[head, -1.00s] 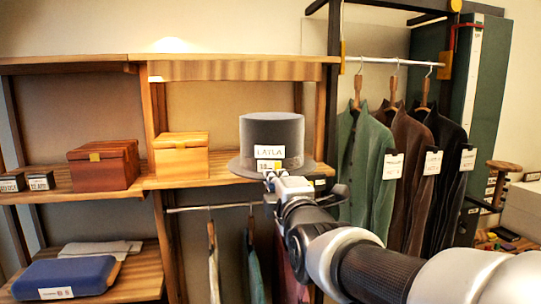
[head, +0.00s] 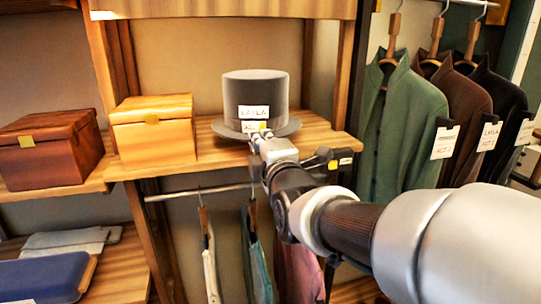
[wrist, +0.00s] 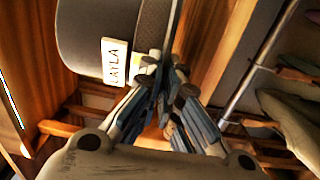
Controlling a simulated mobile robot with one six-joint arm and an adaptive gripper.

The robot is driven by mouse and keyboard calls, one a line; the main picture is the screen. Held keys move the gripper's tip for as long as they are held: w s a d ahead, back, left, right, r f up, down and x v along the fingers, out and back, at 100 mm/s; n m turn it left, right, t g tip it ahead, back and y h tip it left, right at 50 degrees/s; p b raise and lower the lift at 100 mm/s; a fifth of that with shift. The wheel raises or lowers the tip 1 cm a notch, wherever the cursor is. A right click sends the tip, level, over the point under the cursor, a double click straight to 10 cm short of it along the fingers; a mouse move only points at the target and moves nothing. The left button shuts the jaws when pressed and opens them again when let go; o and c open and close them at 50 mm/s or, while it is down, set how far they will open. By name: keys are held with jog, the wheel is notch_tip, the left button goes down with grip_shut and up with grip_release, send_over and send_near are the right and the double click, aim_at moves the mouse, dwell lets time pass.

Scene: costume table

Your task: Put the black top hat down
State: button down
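The top hat (head: 256,92) is dark grey to black and upright, with a white "LAYLA" label on its front. It is over the right part of the middle wooden shelf (head: 205,160), close to the shelf surface; I cannot tell whether it touches. My gripper (head: 259,134) is at the front of the hat's brim. In the wrist view the hat crown (wrist: 84,38) fills the upper left, and my gripper's fingers (wrist: 168,75) are close together with the brim (wrist: 155,28) between them.
A light wooden box (head: 153,130) stands left of the hat, with a gap between. A reddish wooden box (head: 52,150) is farther left. A green jacket (head: 405,125) and other jackets hang at right. Garments hang from a rail (head: 180,195) below the shelf.

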notch_tip(320, 180, down, 5)
jog(key=shift+w+f, duration=0.1)
dwell(0.3)
jog(key=shift+f, duration=0.15)
jog(key=c, duration=1.8)
grip_release()
